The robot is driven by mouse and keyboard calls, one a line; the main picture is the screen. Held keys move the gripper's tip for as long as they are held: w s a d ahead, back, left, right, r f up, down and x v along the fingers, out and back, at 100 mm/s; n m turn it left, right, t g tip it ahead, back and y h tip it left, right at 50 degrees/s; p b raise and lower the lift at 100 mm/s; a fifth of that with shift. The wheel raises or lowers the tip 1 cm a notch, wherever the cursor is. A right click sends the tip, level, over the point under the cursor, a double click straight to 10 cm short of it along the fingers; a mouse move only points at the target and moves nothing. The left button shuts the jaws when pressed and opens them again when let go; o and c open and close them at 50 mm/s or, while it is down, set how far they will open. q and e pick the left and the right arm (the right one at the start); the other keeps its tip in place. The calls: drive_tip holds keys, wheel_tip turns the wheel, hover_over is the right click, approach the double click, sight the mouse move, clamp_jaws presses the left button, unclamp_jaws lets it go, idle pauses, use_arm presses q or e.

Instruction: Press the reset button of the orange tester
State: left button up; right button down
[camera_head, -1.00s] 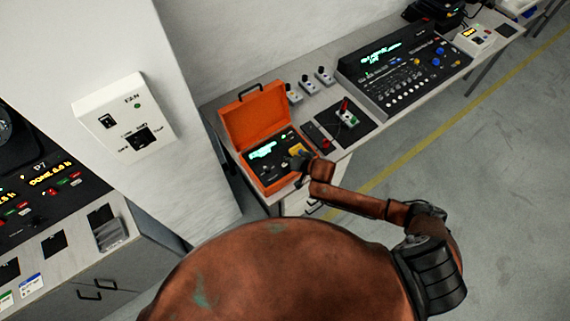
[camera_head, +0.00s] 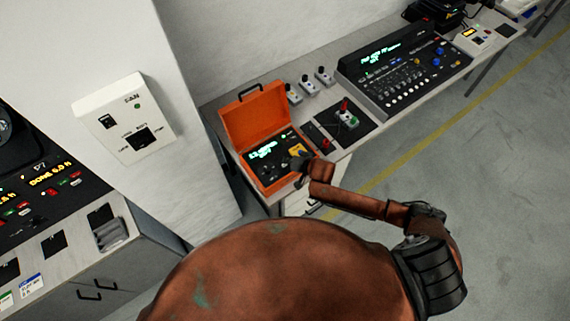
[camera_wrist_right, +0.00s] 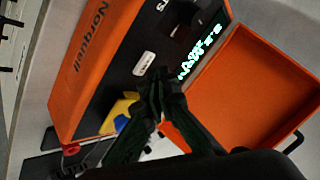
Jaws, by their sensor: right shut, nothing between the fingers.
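The orange tester (camera_head: 258,184) is an open orange case on the bench, its lid up at the back. Its black panel has a lit green display (camera_head: 263,152) and a yellow part (camera_head: 296,148) at the right. In the right wrist view the tester (camera_wrist_right: 92,62) shows the word "Norquell", a white label (camera_wrist_right: 144,63), and yellow and blue parts (camera_wrist_right: 118,113). My right gripper (camera_head: 298,163) is over the panel's right side; in the wrist view its closed fingers (camera_wrist_right: 157,84) hold nothing. Whether the fingertips touch the panel cannot be told. The reset button is not identifiable. My left gripper is out of view.
A black pad with a red-handled switch (camera_head: 346,118) lies right of the tester. Small grey switch boxes (camera_head: 308,84) stand behind it. A black console (camera_head: 402,68) fills the bench farther right. A white FAN box (camera_head: 125,118) is on the wall at left.

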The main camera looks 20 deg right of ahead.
sight(287, 165)
drive_tip(key=shift+f, duration=0.25)
drive_tip(key=shift+f, duration=0.4)
idle(0.7)
drive_tip(key=shift+r+p, duration=0.85)
drive_tip(key=shift+p, duration=0.1)
wheel_tip(287, 165, up, 5)
drive_tip(key=p, duration=0.5)
idle(0.7)
